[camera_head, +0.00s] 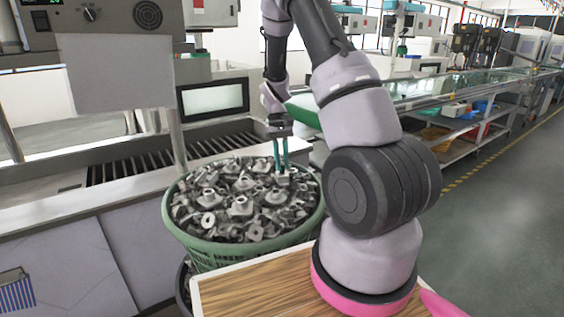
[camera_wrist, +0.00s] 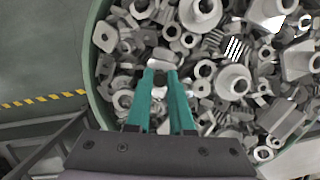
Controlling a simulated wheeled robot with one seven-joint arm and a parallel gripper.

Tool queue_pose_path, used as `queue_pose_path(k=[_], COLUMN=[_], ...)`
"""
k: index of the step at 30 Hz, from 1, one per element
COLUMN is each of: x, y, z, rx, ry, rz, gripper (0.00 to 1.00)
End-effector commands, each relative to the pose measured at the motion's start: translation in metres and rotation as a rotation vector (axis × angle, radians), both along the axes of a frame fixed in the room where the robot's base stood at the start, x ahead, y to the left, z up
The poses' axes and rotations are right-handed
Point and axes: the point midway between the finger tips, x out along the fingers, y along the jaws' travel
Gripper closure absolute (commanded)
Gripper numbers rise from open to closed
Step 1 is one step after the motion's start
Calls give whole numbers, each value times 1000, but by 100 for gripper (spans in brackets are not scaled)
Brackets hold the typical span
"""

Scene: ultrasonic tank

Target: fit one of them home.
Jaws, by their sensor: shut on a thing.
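A green basket (camera_head: 205,255) is heaped with several grey metal parts (camera_head: 240,206) of mixed shapes. Many have round bosses or holes. My gripper (camera_head: 281,168) reaches down over the back right of the heap. In the wrist view its teal fingers (camera_wrist: 162,76) are close together over the parts. They are shut on a small grey metal part (camera_wrist: 165,62) at the tips, which also shows below the fingers in the head view (camera_head: 283,181). Its full shape is hidden among the other parts, and I cannot tell whether it is clear of them.
A metal machine bench with a slotted roller bed (camera_head: 130,163) stands behind and left of the basket. A grey panel (camera_head: 115,73) hangs above it. A wooden tabletop (camera_head: 255,288) lies in front. Shelving with coloured bins (camera_head: 470,130) and open floor are at the right.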

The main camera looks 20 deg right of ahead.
Motion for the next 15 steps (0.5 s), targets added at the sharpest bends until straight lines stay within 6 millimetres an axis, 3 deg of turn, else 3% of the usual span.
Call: queue_pose_path(k=[15], x=[0], y=[0], z=[-8], rx=[1], ry=[1], rz=[-1], gripper=[100])
